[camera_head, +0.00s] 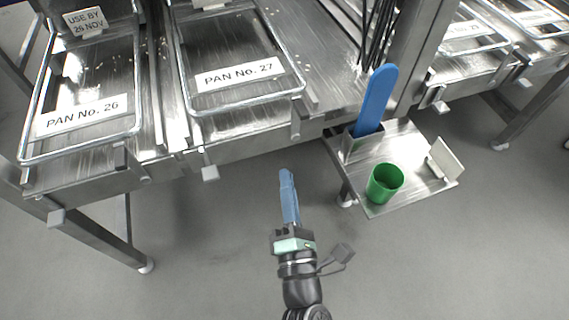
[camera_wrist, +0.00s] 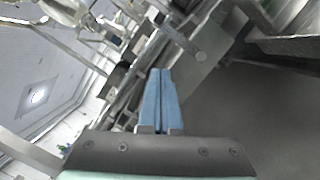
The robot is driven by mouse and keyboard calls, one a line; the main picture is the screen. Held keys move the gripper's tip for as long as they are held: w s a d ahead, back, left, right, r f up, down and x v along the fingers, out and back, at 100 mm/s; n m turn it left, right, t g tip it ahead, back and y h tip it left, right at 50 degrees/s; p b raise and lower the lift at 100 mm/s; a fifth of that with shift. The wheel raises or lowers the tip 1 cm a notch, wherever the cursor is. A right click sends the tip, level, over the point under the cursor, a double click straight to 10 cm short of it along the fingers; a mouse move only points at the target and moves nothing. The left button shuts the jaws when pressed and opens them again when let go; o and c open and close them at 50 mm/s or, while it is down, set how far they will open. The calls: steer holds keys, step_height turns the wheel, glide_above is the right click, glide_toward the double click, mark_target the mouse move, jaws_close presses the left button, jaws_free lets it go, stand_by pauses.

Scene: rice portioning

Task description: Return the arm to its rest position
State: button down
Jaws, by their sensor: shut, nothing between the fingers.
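My gripper (camera_head: 286,174) is in the lower middle of the head view, over the grey floor in front of the metal bench. Its two blue fingers are together with nothing between them. The fingers also show in the wrist view (camera_wrist: 160,75), side by side and touching. My gripper is apart from the bench and from the small side shelf.
Pan No. 26 (camera_head: 42,140) and Pan No. 27 (camera_head: 192,88) sit on the bench. The side shelf (camera_head: 385,206) at right carries a green cup (camera_head: 384,185), a blue paddle (camera_head: 376,98) upright in a metal holder (camera_head: 360,150), and a pale plate (camera_head: 446,158). Open floor lies around my arm.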

steer(key=shift+s, duration=0.25)
stand_by(0.4)
steer(key=w+a+r+n+t+y, duration=0.1)
steer(key=w+a+r+n+y, duration=0.1)
steer(key=r+n, duration=0.95)
steer(key=w+a+r+n+y, duration=0.2)
steer(key=a+r+n+y, duration=0.1)
steer(key=r+n, duration=0.8)
steer(key=w+a+r+n+t+y, duration=0.1)
steer(key=w+a+r+n+y, duration=0.1)
steer(key=r+n, duration=0.95)
steer(key=s+d+r+n+t+h+p, duration=0.1)
steer(key=s+d+r+n+t+h, duration=0.2)
steer(key=r, duration=0.4)
steer(key=s+r+n+t+h, duration=0.1)
steer(key=s+r+n+h, duration=0.25)
steer(key=r+n, duration=0.3)
steer(key=s+d+r+n+t+h+p, duration=0.1)
steer(key=s+d+r+n+t+h, duration=0.2)
steer(key=r, duration=0.4)
step_height(320, 180, up, 26)
steer(key=a+g+y+p, duration=0.1)
steer(key=p, duration=2.5)
steer(key=shift+a+r+n, duration=0.2)
steer(key=shift+r+n, duration=0.05)
steer(key=shift+n, duration=0.1)
